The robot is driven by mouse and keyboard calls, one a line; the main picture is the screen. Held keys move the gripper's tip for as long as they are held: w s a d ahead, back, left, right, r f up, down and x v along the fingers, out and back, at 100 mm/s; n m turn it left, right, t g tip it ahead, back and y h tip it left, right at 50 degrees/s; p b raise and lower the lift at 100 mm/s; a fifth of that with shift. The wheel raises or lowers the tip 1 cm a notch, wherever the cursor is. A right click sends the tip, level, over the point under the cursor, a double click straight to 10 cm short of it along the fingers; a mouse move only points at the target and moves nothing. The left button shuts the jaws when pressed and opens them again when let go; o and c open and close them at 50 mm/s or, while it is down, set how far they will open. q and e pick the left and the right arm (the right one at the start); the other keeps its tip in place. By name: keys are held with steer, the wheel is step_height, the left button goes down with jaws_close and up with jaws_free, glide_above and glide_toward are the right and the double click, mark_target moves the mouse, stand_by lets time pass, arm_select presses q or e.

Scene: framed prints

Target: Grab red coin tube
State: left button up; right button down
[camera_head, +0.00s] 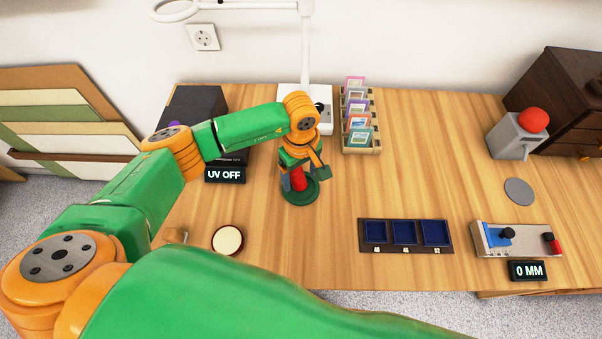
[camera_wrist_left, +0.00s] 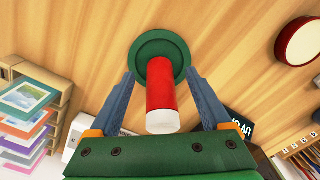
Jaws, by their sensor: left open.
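The red coin tube (camera_head: 298,179) stands upright on a round green base (camera_head: 300,195) on the wooden table, in the middle of the head view. In the left wrist view the tube (camera_wrist_left: 160,90) is red with a white end, and the green base (camera_wrist_left: 150,47) is behind it. My left gripper (camera_head: 300,172) is at the tube. In the wrist view its two blue-grey fingers (camera_wrist_left: 167,88) stand apart on either side of the tube, with visible gaps. The right gripper is not visible; a green arm link crosses the bottom of the head view.
A rack of small framed prints (camera_head: 358,125) stands behind, right of the gripper. A dark box with a "UV OFF" display (camera_head: 225,175) is at left. A round cream-topped item (camera_head: 227,240), a blue three-compartment tray (camera_head: 405,235) and a gauge device (camera_head: 515,238) lie nearer.

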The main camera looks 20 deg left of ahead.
arm_select(q)
steer(key=shift+d, duration=0.1)
jaws_close()
